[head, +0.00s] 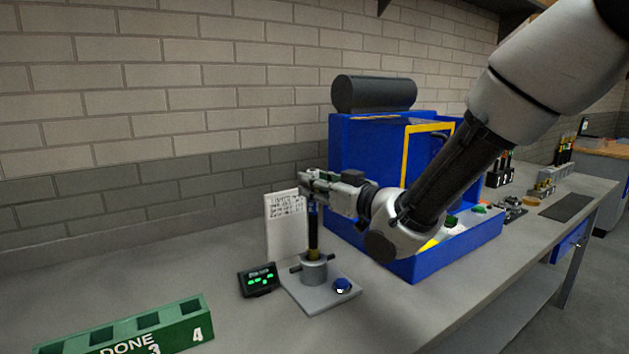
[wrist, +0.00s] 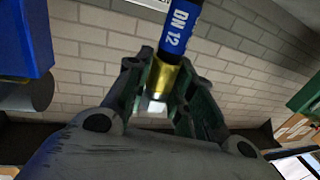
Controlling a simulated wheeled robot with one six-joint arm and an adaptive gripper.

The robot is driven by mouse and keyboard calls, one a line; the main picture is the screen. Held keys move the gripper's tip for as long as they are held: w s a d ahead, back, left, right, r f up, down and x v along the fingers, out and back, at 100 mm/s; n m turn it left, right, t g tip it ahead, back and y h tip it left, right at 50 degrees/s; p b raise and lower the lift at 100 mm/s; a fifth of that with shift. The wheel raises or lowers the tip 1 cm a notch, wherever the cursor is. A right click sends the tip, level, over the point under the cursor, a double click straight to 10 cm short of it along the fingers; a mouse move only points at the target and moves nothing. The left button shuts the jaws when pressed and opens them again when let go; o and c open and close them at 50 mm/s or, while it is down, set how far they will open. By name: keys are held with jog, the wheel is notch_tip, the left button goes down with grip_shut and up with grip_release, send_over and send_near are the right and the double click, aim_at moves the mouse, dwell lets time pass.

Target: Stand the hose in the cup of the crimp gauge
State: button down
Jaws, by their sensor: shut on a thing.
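My gripper (head: 312,184) is shut on the hose (head: 313,228) near its upper end. The hose is dark and hangs upright below the fingers, with a brass fitting at its lower end. That fitting is at the mouth of the grey cup (head: 315,270) of the crimp gauge; I cannot tell how deep it sits. The gauge has a flat grey base plate (head: 311,300) with a blue button (head: 342,286). In the wrist view, the hose (wrist: 180,25) shows a blue "DN 12" label and a brass fitting between my fingers (wrist: 160,85).
A small display (head: 258,279) with green digits stands left of the gauge, and a white printed card (head: 286,228) behind it. A green "DONE" rack (head: 130,328) is at the front left. A large blue machine (head: 365,150) stands behind my arm.

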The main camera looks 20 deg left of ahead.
jog(key=shift+f, duration=1.25)
jog(key=c, duration=1.1)
grip_release()
jog(key=shift+c, duration=0.2)
jog(key=shift+f, duration=0.1)
jog(key=v, duration=0.7)
jog(key=shift+d, duration=0.25)
jog(key=shift+s, duration=0.1)
